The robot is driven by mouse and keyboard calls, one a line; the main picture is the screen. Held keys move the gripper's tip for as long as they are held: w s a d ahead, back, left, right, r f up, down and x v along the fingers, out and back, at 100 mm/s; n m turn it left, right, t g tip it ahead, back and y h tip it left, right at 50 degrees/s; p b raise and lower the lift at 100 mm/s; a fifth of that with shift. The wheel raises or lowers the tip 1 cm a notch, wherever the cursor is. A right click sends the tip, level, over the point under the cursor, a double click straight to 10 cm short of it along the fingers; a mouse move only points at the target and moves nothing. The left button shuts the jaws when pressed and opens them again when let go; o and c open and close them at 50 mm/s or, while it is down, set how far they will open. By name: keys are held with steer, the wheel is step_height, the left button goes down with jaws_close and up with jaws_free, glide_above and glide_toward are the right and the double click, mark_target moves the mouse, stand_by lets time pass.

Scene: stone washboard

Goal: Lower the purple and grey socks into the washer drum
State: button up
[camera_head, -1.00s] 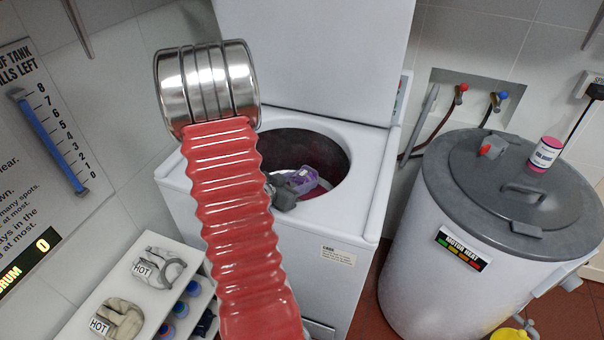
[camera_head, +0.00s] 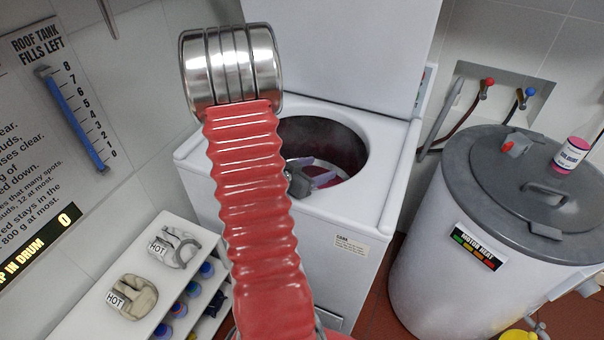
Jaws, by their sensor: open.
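The white top-loading washer (camera_head: 300,231) stands open in the middle, its lid raised. The dark round drum opening (camera_head: 352,143) shows behind my arm. My gripper (camera_head: 318,172) is partly hidden by my red bellows arm and reaches into the opening. Its jaws are open. A small patch of purple sock (camera_head: 326,179) shows low in the opening, close by the jaws; whether it still touches them I cannot tell. I cannot tell the grey sock from the grey gripper parts here.
A white shelf unit (camera_head: 88,318) at lower left bears two greyish items tagged HOT (camera_head: 176,246), with bottles below. The raised lid (camera_head: 345,50) bounds the drum behind.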

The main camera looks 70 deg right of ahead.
steer(key=v, duration=1.3)
steer(key=shift+a+r, duration=0.1)
steer(key=shift+a, duration=0.2)
steer(key=shift+w, duration=0.1)
